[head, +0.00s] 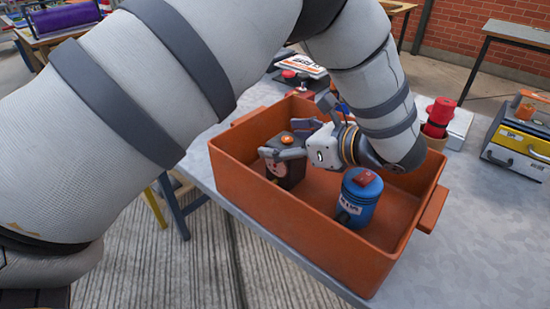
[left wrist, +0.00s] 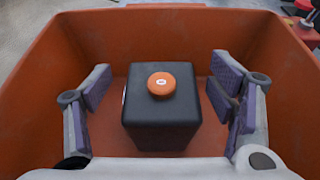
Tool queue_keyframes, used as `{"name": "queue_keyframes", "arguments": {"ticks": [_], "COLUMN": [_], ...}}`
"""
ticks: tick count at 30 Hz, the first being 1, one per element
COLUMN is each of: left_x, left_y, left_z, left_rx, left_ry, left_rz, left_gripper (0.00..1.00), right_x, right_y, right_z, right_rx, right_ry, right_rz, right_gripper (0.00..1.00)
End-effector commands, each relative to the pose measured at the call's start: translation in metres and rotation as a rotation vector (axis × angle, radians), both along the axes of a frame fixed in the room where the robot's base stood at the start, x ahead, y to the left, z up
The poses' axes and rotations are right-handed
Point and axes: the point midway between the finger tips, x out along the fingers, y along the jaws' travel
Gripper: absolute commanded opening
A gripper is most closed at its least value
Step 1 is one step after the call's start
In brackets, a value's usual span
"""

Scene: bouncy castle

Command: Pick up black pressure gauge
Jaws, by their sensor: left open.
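The black pressure gauge (head: 286,172) is a dark box with an orange round cap on top and a pale and reddish mark on its side. It stands upright in the left part of the orange crate (head: 330,245). In the left wrist view the gauge (left wrist: 162,122) is centred between the two fingers. My left gripper (head: 286,141) is open, with one finger on each side of the gauge; gaps show between both purple pads and the gauge in the left wrist view. My right gripper is not in view.
A blue canister (head: 360,198) with a red top stands in the same crate, to the right of the gauge. Crate walls surround both. A red device (head: 439,113) and a yellow case (head: 520,140) are on the grey table (head: 480,230), whose front right is clear.

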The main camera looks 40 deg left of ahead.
Motion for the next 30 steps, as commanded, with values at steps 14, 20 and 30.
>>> {"name": "queue_keyframes", "arguments": {"ticks": [14,20,30], "left_x": [0.0,0.0,0.001], "left_y": [0.0,0.0,0.0], "left_z": [0.002,0.002,0.045], "left_rx": [0.0,0.001,0.002], "left_ry": [-0.004,-0.004,-0.016], "left_rz": [-0.001,-0.001,0.0], "left_gripper": [0.22,0.0,0.0], "right_x": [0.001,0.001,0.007], "right_y": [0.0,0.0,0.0], "right_z": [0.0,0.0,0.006], "right_rx": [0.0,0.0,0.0], "right_ry": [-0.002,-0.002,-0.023], "right_rz": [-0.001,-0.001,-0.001], "right_gripper": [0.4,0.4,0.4]}}
